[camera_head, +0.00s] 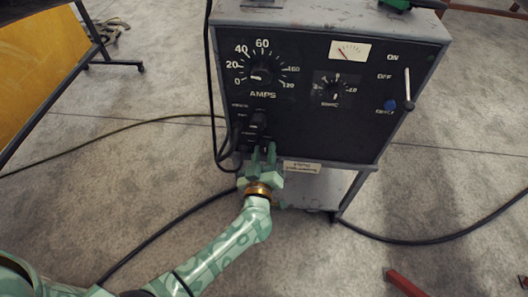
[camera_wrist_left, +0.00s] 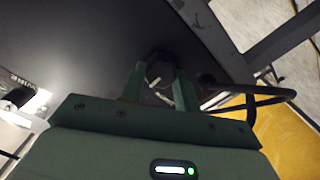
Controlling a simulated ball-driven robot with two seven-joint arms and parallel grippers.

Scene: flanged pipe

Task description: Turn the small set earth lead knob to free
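The welding set (camera_head: 300,130) is a grey box with a black front panel. A small black knob (camera_head: 258,120) with small white labels to its left sits at the panel's lower left. The labels are too small to read, so I cannot confirm which fitting is the earth lead knob. My left gripper (camera_head: 263,152) is just below this knob, at the panel's lower edge. In the left wrist view its two fingers (camera_wrist_left: 158,85) stand apart, with a dark round fitting (camera_wrist_left: 157,70) with pale marks beyond and between the tips. Contact cannot be told. My right gripper is not in view.
Above the knob is the large AMPS dial (camera_head: 262,76). A smaller dial (camera_head: 334,90), a meter (camera_head: 350,50) and a lever switch (camera_head: 407,90) are further right. A black cable (camera_head: 211,90) hangs down the set's left side. Cables cross the floor; a yellow board (camera_head: 40,60) stands left.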

